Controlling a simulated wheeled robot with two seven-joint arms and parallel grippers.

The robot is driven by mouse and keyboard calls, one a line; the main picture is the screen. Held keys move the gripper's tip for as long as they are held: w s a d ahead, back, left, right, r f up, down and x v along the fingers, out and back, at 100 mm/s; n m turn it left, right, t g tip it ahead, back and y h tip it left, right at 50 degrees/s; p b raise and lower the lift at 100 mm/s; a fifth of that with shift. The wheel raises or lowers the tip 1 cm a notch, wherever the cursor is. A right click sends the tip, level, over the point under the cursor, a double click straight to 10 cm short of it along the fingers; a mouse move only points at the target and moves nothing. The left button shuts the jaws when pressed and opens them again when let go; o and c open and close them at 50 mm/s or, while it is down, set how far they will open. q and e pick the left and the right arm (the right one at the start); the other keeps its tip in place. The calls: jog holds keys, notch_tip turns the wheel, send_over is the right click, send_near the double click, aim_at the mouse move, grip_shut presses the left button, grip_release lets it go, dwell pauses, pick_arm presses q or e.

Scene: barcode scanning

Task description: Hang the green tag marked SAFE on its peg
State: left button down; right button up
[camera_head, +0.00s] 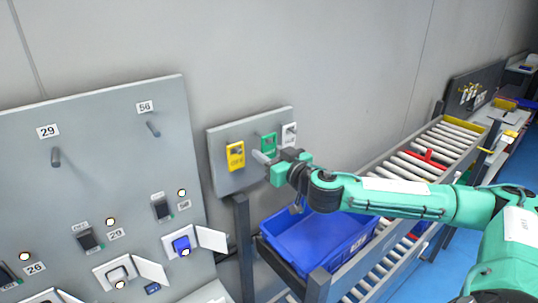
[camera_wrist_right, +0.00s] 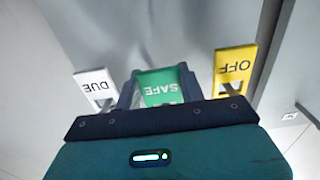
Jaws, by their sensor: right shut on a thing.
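The green SAFE tag (camera_wrist_right: 160,86) sits between the two fingers of my right gripper (camera_wrist_right: 160,95) in the right wrist view, its lettering upside down there. In the head view the tag (camera_head: 268,142) shows in front of the small grey board (camera_head: 221,143), between the yellow and white tags. My right gripper (camera_head: 264,156) is shut on it, reaching in from the right. The peg behind the tag is hidden, and I cannot tell whether the tag is on it. My left gripper is not in view.
A yellow OFF tag (camera_head: 235,156) and a white DUE tag (camera_head: 289,135) hang on either side. A large grey panel (camera_head: 110,180) with pegs and holders stands at the left.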

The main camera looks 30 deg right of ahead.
jog(key=shift+s, duration=0.1)
dwell(0.3)
jog(key=shift+s+d+b, duration=0.1)
jog(key=shift+s+b, duration=1.25)
jog(key=shift+s, duration=0.3)
jog(key=shift+s+d+f+b, duration=0.15)
jog(key=shift+s+b, duration=0.35)
jog(key=shift+b, duration=0.25)
jog(key=b, duration=0.5)
send_near(270, 154)
jog(key=shift+w, duration=0.4)
